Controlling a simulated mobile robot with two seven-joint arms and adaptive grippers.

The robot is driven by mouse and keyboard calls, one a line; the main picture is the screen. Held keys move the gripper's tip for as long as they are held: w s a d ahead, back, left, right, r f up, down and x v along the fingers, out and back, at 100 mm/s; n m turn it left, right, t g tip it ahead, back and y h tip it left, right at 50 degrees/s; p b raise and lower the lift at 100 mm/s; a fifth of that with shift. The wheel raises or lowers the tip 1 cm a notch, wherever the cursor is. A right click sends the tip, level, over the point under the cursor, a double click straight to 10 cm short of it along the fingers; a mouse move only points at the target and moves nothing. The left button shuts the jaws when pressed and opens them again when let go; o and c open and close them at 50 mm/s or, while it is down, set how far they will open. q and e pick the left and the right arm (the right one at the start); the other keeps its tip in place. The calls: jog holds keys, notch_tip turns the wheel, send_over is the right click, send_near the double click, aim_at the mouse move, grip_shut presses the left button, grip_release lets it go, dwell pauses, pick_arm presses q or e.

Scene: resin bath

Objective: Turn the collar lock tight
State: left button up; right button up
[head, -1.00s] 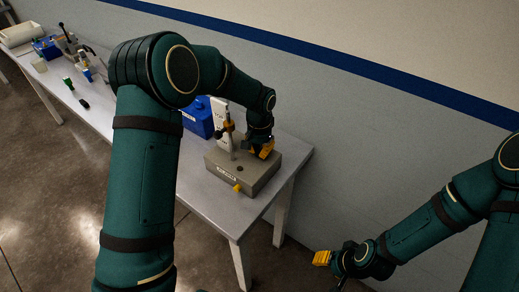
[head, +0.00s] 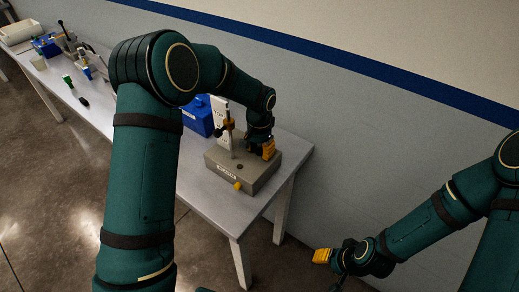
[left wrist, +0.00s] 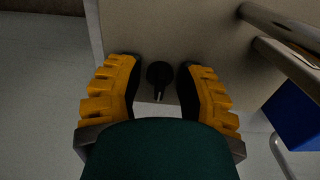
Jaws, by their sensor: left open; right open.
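In the head view my left gripper (head: 268,149) is over the back right part of a grey base block (head: 246,178). An upright post (head: 232,143) stands on the block, with a dark and orange clamp (head: 228,126) around it. In the left wrist view my left gripper (left wrist: 160,92) is open, its orange fingers on either side of a small black knob (left wrist: 158,74) with a short stem. The knob appears apart from both fingers. I cannot tell for sure whether it is the collar lock. My right gripper (head: 322,256) is open and empty, low beyond the table.
The block stands near the right end of a long grey table (head: 195,193). A blue box (head: 198,118) is behind it; blue also shows in the left wrist view (left wrist: 298,112). Several small tools lie farther left. A wall (head: 370,130) runs behind the table.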

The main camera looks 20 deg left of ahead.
aim_at(260, 148)
pick_arm(q)
jog(key=shift+r, duration=0.15)
notch_tip(260, 148, up, 12)
dwell(0.4)
jog(key=shift+f, duration=0.2)
